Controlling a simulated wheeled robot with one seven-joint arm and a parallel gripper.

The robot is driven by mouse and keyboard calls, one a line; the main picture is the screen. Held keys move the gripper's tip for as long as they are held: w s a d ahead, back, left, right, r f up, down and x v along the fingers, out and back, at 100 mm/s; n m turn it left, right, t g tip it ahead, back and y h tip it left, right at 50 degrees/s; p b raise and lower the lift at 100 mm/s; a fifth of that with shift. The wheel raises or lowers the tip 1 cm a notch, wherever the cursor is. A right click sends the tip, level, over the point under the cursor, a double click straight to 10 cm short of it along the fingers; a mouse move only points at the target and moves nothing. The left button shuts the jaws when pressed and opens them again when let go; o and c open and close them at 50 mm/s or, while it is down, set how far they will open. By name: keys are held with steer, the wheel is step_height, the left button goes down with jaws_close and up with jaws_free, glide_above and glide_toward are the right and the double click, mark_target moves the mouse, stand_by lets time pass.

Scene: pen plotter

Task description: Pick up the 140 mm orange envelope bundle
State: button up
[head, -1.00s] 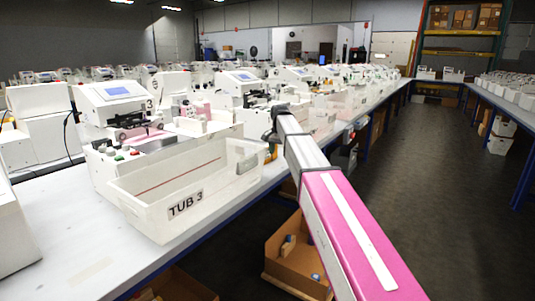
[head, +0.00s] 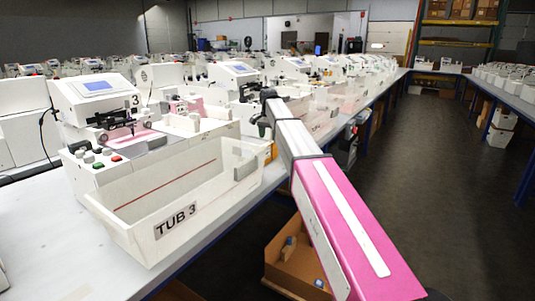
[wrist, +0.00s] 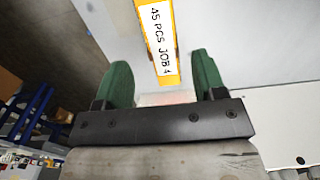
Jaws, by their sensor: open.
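In the wrist view an orange bundle (wrist: 168,72) with a white label reading "45 PCS JOB 4" lies on a pale surface, running in from the top edge. My gripper (wrist: 160,62) is open, with its two green fingers on either side of the bundle's near end in the picture. Gaps show between the bundle and both fingers, and I cannot tell the height between them. In the head view my gripper (head: 264,120) is a dark shape at the far end of my arm. A small orange patch (head: 271,152) shows below it, mostly hidden; I cannot tell whether it is this bundle.
A translucent tub labelled TUB 3 (head: 205,212) stands at the white table's front edge. Behind it is a white machine numbered 3 (head: 95,100). More machines and tubs line the table. A cardboard box (head: 290,265) sits below. The aisle floor (head: 420,170) at right is clear.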

mark_target(268, 143)
steer(key=shift+w+f, duration=0.15)
steer(key=shift+f, duration=1.65)
steer(key=shift+w+f, duration=0.1)
steer(key=shift+f, duration=1.65)
steer(key=c, duration=1.1)
